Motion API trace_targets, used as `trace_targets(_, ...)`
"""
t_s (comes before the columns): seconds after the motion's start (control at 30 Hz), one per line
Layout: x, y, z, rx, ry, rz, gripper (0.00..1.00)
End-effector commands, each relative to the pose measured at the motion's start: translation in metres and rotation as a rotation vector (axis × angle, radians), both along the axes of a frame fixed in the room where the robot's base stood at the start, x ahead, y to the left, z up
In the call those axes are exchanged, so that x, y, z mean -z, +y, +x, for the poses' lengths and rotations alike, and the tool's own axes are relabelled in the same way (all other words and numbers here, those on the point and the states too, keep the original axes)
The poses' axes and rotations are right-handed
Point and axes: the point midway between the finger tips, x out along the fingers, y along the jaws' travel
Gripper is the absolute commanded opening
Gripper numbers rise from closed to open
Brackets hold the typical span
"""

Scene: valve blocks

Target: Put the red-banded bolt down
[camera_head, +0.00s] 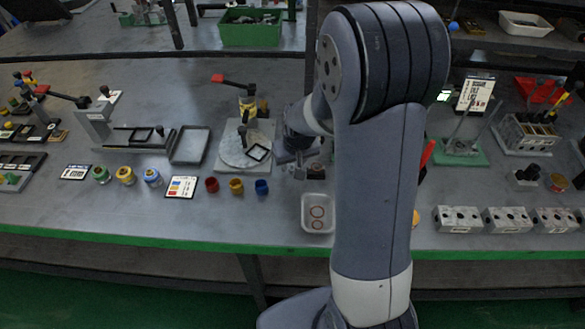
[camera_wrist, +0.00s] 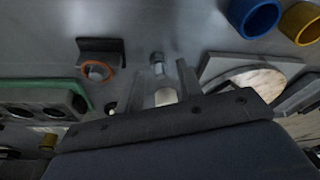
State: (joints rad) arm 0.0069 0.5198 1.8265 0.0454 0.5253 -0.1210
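My gripper (camera_wrist: 160,68) shows in the wrist view with its two fingers apart. In the head view my gripper (camera_head: 300,158) is low over the bench, right of the round plate fixture (camera_head: 226,165); the bolt cannot be made out there.
A dark bracket (camera_wrist: 101,46) with an orange ring (camera_wrist: 97,71) stands left of the fingers. Red, yellow and blue cups (camera_head: 236,186) stand to the left. Metal blocks (camera_head: 507,219) stand at right.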

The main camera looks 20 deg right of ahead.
Motion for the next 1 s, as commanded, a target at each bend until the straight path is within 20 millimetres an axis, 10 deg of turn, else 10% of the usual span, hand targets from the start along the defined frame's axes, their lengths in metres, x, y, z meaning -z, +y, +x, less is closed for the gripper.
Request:
trace_targets(0.6, -0.0003, 0.0001, -0.0001, -0.001, 0.0, 0.0, 0.0)
trace_targets(1.0, -0.0097, 0.0, 0.0004, -0.001, -0.002, 0.0, 0.0)
